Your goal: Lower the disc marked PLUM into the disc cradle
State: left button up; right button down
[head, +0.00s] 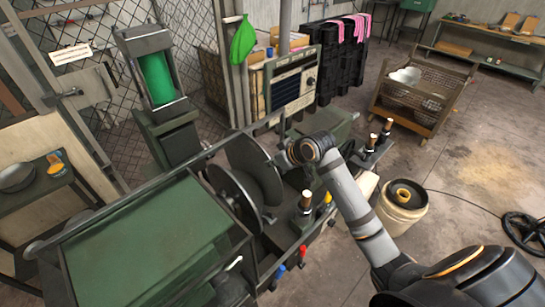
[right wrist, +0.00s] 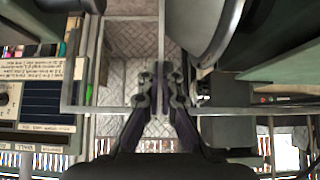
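Two large dark grey discs stand on edge at the green machine. The front disc (head: 235,201) leans by the green top panel, and the rear disc (head: 252,166) stands just behind it. I can read no PLUM mark on either, and I cannot make out the disc cradle. My right gripper (head: 284,160) is at the right edge of the rear disc. In the right wrist view its fingers (right wrist: 162,82) are together, with no disc seen between them. A large round grey form (right wrist: 205,32) is above and right of them. My left gripper is not in view.
The machine's green top panel (head: 145,245) fills the lower left. Posts with wooden tops (head: 306,200) stand right of the discs, near my right arm. A pale bucket (head: 402,208) and a wire crate (head: 420,97) are on the floor at right.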

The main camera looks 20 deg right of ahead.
aim_at(273, 178)
jog(key=shift+f+b, duration=0.8)
jog(key=shift+f, duration=3.8)
